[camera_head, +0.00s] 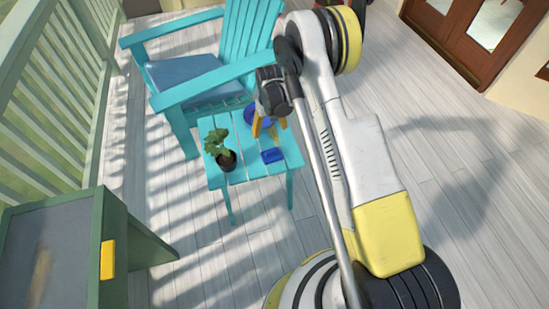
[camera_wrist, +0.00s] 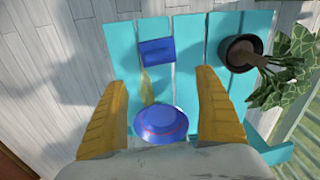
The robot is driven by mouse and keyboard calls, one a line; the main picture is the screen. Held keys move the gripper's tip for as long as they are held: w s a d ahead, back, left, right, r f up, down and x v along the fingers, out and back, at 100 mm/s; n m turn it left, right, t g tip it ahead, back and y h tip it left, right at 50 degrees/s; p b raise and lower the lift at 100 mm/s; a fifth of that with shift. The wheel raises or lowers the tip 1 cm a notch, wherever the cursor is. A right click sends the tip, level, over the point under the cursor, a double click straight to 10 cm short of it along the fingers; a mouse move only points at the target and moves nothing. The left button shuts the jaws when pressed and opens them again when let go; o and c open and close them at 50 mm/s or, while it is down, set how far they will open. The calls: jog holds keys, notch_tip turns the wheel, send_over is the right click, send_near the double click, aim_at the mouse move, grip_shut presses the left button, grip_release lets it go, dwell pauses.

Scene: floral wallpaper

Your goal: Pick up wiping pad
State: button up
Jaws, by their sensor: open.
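A small blue rectangular block, which looks like the wiping pad (camera_head: 272,155), lies on the turquoise slatted side table (camera_head: 240,176). In the wrist view the pad (camera_wrist: 156,51) lies beyond my fingertips, near the table's edge. My gripper (camera_head: 266,128) is over the table with its yellow fingers wide apart. In the wrist view my gripper (camera_wrist: 163,82) has nothing clasped between its fingers. A blue round dish-like object (camera_wrist: 161,122) shows between the fingers, nearer the palm. A thin yellowish item (camera_wrist: 147,88) lies between dish and pad, and I cannot tell what it is.
A potted plant (camera_head: 226,158) stands on the table, left of the pad. A turquoise armchair (camera_head: 200,75) with a blue seat stands behind the table. A green cabinet (camera_head: 70,245) is at the lower left, near a railing (camera_head: 50,95). The plank floor at right is mostly clear.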

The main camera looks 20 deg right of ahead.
aim_at(272, 150)
jog(key=f, duration=0.2)
jog(key=f+b, duration=0.1)
jog(key=f, duration=0.2)
jog(key=f+b, duration=0.1)
jog(key=f, duration=0.2)
jog(key=shift+s+d, duration=0.1)
jog(key=shift+s, duration=0.2)
notch_tip(272, 150, down, 6)
jog(key=b, duration=0.3)
jog(key=shift+d+r, duration=0.15)
jog(key=shift+r, duration=0.15)
jog(key=c, duration=1.3)
